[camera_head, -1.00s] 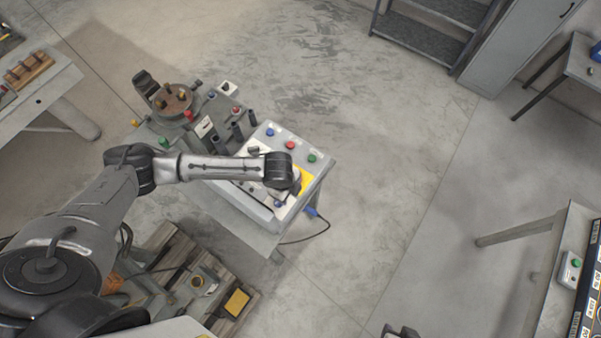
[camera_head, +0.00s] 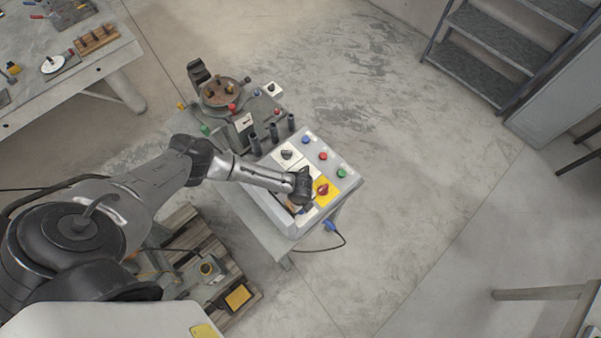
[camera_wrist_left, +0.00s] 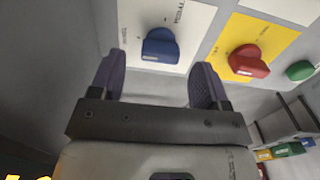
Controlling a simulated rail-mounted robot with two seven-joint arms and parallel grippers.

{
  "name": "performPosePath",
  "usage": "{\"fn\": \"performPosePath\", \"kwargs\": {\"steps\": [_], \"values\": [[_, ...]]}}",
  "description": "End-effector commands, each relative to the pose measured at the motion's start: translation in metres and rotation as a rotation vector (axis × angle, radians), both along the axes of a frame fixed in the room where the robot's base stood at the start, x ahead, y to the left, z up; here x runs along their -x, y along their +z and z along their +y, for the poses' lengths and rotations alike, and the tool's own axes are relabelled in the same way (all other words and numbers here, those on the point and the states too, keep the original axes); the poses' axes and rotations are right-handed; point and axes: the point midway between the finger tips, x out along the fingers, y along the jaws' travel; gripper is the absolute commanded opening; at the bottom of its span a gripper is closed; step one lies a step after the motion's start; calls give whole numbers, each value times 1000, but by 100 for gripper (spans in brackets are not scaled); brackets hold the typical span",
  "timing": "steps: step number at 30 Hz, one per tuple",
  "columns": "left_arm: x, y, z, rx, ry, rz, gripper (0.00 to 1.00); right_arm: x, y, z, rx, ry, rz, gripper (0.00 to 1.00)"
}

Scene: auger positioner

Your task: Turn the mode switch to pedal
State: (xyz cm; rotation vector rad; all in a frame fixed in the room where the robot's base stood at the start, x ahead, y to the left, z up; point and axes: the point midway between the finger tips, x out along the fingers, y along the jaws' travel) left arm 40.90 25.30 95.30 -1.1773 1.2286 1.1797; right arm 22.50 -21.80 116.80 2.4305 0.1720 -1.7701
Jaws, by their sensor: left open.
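The mode switch is a blue knob (camera_wrist_left: 160,46) on a white plate (camera_wrist_left: 190,20) in the left wrist view. The word PEDAL stands above and right of the knob, and another small label is at its left. A pale mark shows on the knob's near edge; I cannot tell which label it points to. My left gripper (camera_wrist_left: 156,64) is open, with one finger on each side of the knob in the picture and no visible contact. In the head view my wrist hides the switch and fingertips over the control box (camera_head: 268,204). My right gripper is out of view.
A red knob (camera_wrist_left: 249,61) on a yellow plate and a green button (camera_wrist_left: 299,71) sit right of the switch. A black knob (camera_head: 287,155) and coloured buttons are further up the box. Dark upright posts (camera_head: 273,132) and a round fixture (camera_head: 222,93) stand behind.

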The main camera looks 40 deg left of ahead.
Motion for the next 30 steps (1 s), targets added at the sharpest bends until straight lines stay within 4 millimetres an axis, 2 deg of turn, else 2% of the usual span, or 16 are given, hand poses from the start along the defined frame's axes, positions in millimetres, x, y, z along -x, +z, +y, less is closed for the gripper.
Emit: {"fn": "performPosePath", "kwargs": {"steps": [7, 20, 30], "values": [[0, -20, 0, 1, 1, 0, 70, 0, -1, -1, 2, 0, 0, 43], [0, -25, 0, 1, 0, -1, 70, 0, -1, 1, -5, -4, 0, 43], [0, -24, 0, 1, 0, -1, 37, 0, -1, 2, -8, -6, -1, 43]]}}
